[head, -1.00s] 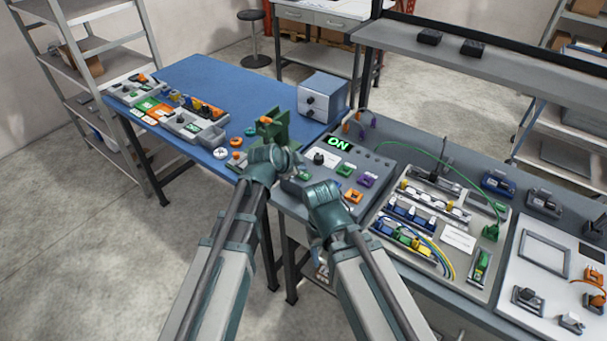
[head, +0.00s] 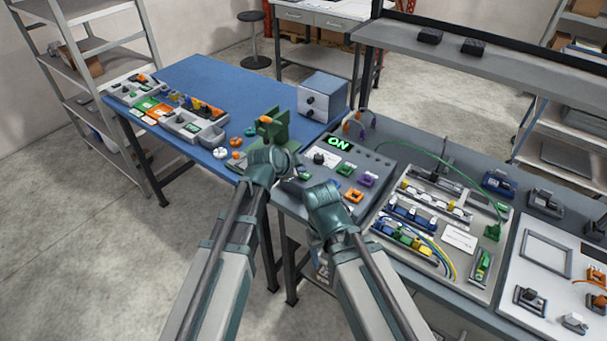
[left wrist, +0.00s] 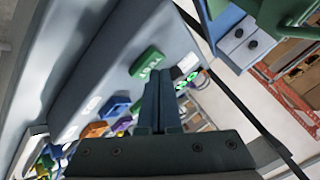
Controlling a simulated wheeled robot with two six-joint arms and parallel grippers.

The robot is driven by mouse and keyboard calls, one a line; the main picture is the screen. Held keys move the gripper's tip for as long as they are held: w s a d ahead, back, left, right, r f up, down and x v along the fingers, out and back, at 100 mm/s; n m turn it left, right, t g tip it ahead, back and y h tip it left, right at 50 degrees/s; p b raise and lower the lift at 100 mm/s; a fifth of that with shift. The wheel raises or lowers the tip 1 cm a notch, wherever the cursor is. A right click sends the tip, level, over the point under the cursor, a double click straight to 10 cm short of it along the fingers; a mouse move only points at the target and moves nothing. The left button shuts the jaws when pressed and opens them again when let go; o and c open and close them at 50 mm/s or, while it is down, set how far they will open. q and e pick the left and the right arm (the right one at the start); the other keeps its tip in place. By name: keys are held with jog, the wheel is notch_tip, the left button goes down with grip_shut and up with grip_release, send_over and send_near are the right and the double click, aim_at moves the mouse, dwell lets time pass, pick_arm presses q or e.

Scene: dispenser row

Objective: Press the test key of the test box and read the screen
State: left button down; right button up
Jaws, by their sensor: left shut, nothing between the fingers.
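The test box is a grey sloped panel (head: 372,163) on the dark bench. Its screen (head: 339,142) glows green and reads ON. In the left wrist view a green key marked TEST (left wrist: 147,64) shows just left of my fingertips. The lit screen (left wrist: 187,78) shows to their right. My left gripper (head: 298,170) is at the near left end of the box. Its fingers (left wrist: 158,75) are shut and empty. I cannot tell whether they touch the key. My right arm's wrist (head: 325,200) is in front of the box; its fingers are hidden.
A blue table (head: 205,85) stands at the left with trays, a green fixture (head: 274,128) and a grey-blue drawer box (head: 323,96). A wiring board (head: 455,240) lies right of the test box. A shelf (head: 470,65) overhangs the bench.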

pick_arm(q)
jog(key=shift+f+b, duration=0.45)
dwell(0.3)
jog(key=shift+r, duration=0.1)
jog(key=shift+r+p, duration=0.8)
jog(key=shift+p, duration=0.15)
notch_tip(320, 180, up, 5)
jog(key=p, duration=0.5)
jog(key=shift+r, duration=0.1)
dwell(0.6)
